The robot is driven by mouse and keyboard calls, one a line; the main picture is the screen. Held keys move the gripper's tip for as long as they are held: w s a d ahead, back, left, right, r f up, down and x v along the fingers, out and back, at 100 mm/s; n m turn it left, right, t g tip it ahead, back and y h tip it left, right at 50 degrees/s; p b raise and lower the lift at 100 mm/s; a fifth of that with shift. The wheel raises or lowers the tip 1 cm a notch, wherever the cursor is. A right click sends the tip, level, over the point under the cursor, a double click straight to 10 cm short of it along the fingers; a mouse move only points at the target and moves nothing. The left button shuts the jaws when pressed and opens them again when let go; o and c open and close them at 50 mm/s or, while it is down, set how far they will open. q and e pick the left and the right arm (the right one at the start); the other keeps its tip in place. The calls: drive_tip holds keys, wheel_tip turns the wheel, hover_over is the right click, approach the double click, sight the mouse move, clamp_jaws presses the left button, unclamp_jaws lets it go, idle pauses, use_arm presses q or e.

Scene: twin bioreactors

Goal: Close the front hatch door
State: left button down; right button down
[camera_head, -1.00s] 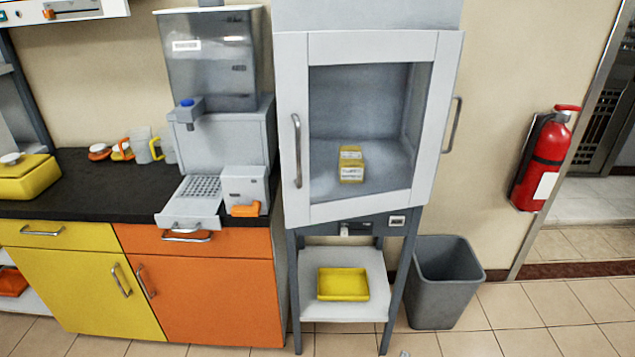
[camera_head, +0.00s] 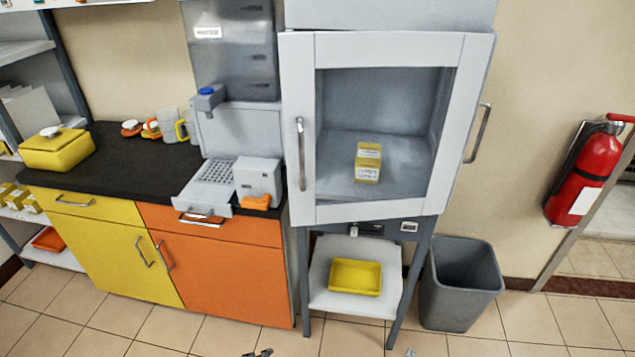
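The front hatch door (camera_head: 297,190) is a white-framed window on the grey cabinet at centre. It has a vertical silver handle (camera_head: 301,153) on its left side. I cannot tell from this angle whether the door is flush or slightly ajar. A small yellow-and-white box (camera_head: 368,163) shows inside. Only small tips of my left gripper (camera_head: 260,353) and my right gripper (camera_head: 410,353) show at the bottom edge, well below and apart from the door. Their opening is hidden.
A second handle (camera_head: 478,132) is on the cabinet's right side. A yellow tray (camera_head: 355,277) sits on the lower shelf. A grey bin (camera_head: 461,290) stands right of the stand, and a fire extinguisher (camera_head: 585,170) hangs farther right. A dispenser (camera_head: 238,125) stands on the left counter. Floor in front is clear.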

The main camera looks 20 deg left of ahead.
use_arm(q)
drive_tip(key=w+d+r+m+t+h+p, duration=0.1)
drive_tip(key=w+d+r+m+t, duration=0.15)
drive_tip(key=r, duration=0.95)
drive_tip(key=w+d+r+m+t+p, duration=0.2)
drive_tip(key=w+r, duration=0.2)
drive_tip(key=r, duration=0.7)
drive_tip(key=d+r+m+t+h+p, duration=0.1)
drive_tip(key=d+r+m+t, duration=0.15)
drive_tip(key=r, duration=0.85)
drive_tip(key=d+r+m+t+h+p, duration=0.1)
drive_tip(key=d+r+t, duration=0.15)
drive_tip(key=r, duration=0.85)
drive_tip(key=w+a+p, duration=0.1)
drive_tip(key=w+p, duration=0.3)
drive_tip(key=w, duration=0.8)
drive_tip(key=shift+a+f+g+p, duration=0.2)
drive_tip(key=shift+a+g+p, duration=0.05)
drive_tip(key=shift+g+p, duration=0.2)
drive_tip(key=shift+w, duration=0.1)
